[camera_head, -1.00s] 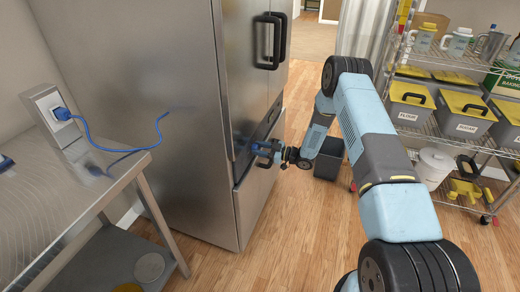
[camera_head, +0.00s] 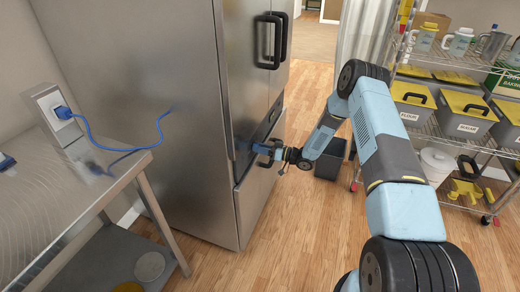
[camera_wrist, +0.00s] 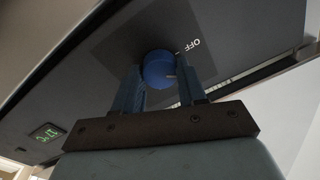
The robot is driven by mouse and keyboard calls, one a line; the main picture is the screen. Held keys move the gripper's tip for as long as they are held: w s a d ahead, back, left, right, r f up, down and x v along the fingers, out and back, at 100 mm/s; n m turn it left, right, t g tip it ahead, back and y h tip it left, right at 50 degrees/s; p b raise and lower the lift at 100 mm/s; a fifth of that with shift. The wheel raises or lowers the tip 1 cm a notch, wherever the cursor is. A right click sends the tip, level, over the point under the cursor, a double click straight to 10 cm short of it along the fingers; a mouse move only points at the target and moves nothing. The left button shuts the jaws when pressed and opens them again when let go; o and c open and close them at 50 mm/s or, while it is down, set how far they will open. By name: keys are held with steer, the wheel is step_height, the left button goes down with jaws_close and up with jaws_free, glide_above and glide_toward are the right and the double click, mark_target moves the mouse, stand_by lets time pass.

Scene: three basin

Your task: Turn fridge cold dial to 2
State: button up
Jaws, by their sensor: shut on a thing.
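The steel fridge (camera_head: 140,100) stands at left centre in the head view, with a dark control panel (camera_head: 262,126) between its upper and lower doors. The blue round dial (camera_wrist: 159,69) shows in the wrist view on that dark panel, with the label OFF (camera_wrist: 194,46) beside it at upper right. A pale mark shows on the dial's face; the number it points to cannot be read. My gripper (camera_wrist: 163,82) has its two blue fingers on either side of the dial and is shut on it. In the head view my gripper (camera_head: 262,150) reaches the panel from the right.
A green-lit display (camera_wrist: 47,133) is on the panel at lower left in the wrist view. Black door handles (camera_head: 268,42) stick out above my gripper. A wire shelf (camera_head: 465,130) with bins stands at right. A steel table (camera_head: 75,185) is at left. Wood floor lies open in front.

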steer(key=shift+w+d+f+m+t, duration=0.1)
steer(key=shift+m+t, duration=0.1)
steer(key=shift+m, duration=2.65)
steer(key=shift+w+d+f+m+t, duration=0.1)
steer(key=shift+m+t, duration=0.1)
steer(key=shift+m, duration=2.7)
steer(key=shift+w+d+f+m+t, duration=0.1)
steer(key=shift+m+t, duration=0.1)
steer(key=shift+m, duration=2.65)
steer(key=shift+s, duration=0.1)
steer(key=o, duration=0.8)
steer(key=shift+c, duration=0.2)
steer(key=o, duration=0.3)
steer(key=shift+a, duration=0.2)
steer(key=v, duration=1.3)
steer(key=shift+s+d, duration=0.2)
steer(key=shift+d, duration=0.2)
